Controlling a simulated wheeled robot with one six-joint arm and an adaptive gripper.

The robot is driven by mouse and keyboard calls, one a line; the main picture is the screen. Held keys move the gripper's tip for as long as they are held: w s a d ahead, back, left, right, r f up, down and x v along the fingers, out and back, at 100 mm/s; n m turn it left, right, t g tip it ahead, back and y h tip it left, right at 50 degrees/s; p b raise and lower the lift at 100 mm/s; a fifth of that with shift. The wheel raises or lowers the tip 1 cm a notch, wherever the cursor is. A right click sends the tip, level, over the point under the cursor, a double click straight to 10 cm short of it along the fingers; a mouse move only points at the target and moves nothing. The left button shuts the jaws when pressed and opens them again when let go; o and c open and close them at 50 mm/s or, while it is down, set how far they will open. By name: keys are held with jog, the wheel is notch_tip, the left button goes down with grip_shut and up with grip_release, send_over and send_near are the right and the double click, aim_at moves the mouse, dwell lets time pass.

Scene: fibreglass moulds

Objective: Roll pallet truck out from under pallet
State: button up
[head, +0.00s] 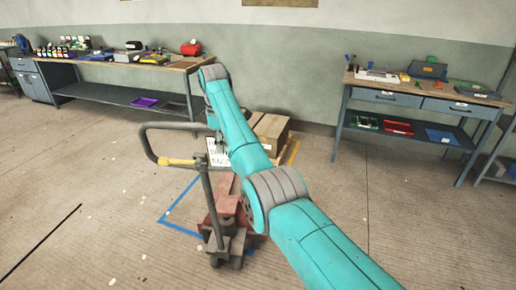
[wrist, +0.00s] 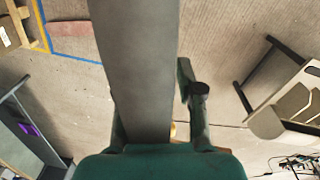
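The pallet truck has a red body (head: 228,205) and a grey loop handle (head: 146,142) with a yellow lever (head: 178,161). Its forks run back towards a wooden pallet with cardboard boxes (head: 271,128), but my arm hides where they meet. My gripper is hidden or unclear in the head view, near the handle's right side. In the wrist view, my gripper (wrist: 152,110) has its green fingers on either side of a wide grey bar (wrist: 135,60), apparently the handle. I cannot tell whether both fingers press on it.
Blue floor tape (head: 180,229) marks a bay around the truck. A workbench (head: 125,60) stands along the back left and another (head: 420,92) at the right. The floor at front left is open.

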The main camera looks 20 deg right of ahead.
jog(key=shift+a+r, duration=0.2)
jog(key=shift+r, duration=0.15)
jog(key=r, duration=0.7)
jog(key=shift+s+r, duration=0.15)
jog(key=shift+s, duration=0.05)
jog(key=shift+a, duration=0.1)
